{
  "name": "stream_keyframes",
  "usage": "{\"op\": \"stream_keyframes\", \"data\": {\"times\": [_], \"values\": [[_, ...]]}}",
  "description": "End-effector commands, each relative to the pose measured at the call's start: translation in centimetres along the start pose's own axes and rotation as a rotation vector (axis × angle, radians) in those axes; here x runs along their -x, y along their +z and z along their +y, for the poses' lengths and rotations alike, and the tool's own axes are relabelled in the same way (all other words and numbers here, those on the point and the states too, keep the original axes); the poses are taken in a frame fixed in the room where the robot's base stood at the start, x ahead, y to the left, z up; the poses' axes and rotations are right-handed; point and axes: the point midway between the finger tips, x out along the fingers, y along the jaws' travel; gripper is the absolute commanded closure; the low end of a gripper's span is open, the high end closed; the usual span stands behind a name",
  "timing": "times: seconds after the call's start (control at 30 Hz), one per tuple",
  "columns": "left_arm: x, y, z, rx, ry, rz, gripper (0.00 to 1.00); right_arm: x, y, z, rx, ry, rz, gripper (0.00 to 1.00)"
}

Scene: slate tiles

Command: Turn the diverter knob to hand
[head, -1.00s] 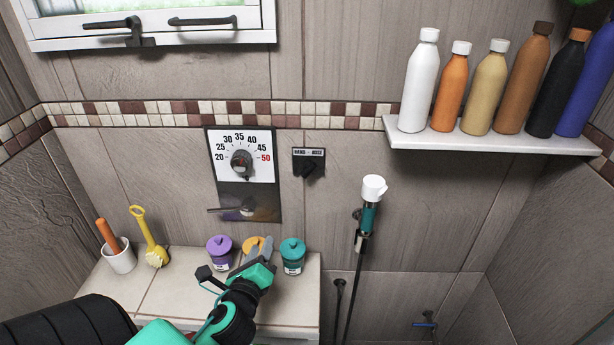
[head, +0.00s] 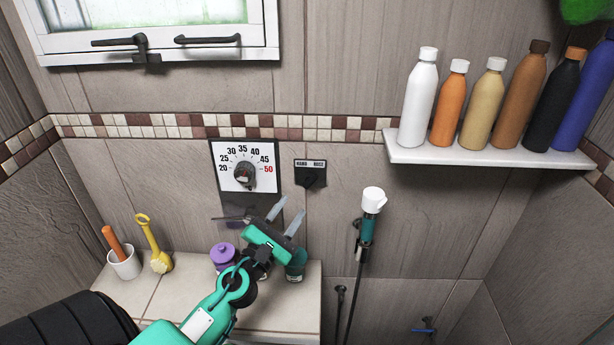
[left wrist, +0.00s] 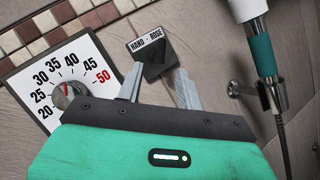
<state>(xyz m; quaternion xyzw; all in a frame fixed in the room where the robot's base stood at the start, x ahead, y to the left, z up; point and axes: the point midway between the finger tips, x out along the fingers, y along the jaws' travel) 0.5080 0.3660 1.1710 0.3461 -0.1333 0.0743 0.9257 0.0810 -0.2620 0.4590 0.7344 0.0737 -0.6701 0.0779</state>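My left gripper (head: 288,212) is open and empty, below and left of the diverter in the head view. The left wrist view shows its two grey fingers (left wrist: 160,76) apart, pointing at the diverter; contact is not clear. My right gripper is in neither view.
The temperature dial (head: 244,172) with a lever below it is close on the left. A hand shower (head: 370,215) hangs on the right. Jars, a cup and a yellow brush stand on the tiled ledge (head: 180,297). A shelf (head: 480,157) holds several bottles.

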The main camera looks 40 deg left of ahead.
Motion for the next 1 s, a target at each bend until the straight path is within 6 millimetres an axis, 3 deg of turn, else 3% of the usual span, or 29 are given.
{"op": "stream_keyframes", "data": {"times": [0.2, 0.5, 0.93, 1.0], "values": [[-4.0, 0.3, 0.3, 0.002, 0.002, -0.001, 0.63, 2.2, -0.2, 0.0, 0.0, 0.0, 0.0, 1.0], [-7.7, 0.1, 0.1, 0.002, 0.0, 0.001, 0.63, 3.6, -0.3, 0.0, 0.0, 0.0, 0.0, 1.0], [-8.4, 0.0, 0.0, 0.002, 0.0, 0.001, 0.63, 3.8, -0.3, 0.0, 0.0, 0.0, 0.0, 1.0], [-8.4, 0.0, 0.0, 0.002, 0.0, 0.001, 0.73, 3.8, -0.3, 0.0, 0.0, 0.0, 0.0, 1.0]]}}
